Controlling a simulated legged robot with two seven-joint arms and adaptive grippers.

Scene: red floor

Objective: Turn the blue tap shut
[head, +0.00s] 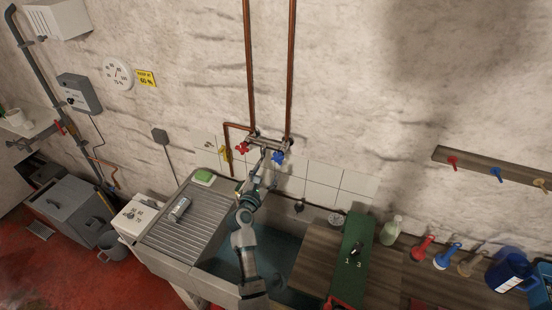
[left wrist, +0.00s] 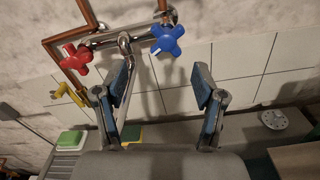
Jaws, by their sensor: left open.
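The blue tap (head: 278,157) is a cross-shaped handle on the right end of the chrome mixer under two copper pipes. It also shows in the left wrist view (left wrist: 168,40), above and beyond the fingers. A matching red tap (head: 242,148) sits on the left end. My left gripper (left wrist: 162,100) is open, with its two fingers apart and nothing held; the chrome spout (left wrist: 128,75) shows beyond the gap. In the head view the left gripper (head: 262,175) is just below and left of the blue tap, apart from it in the wrist view. My right gripper is not in view.
The sink (head: 216,258) with a ribbed drainer lies below my arm. A green sponge (head: 204,176) is at its back left. A wooden counter (head: 318,258) with a green board, a bottle and several coloured tools stands to the right.

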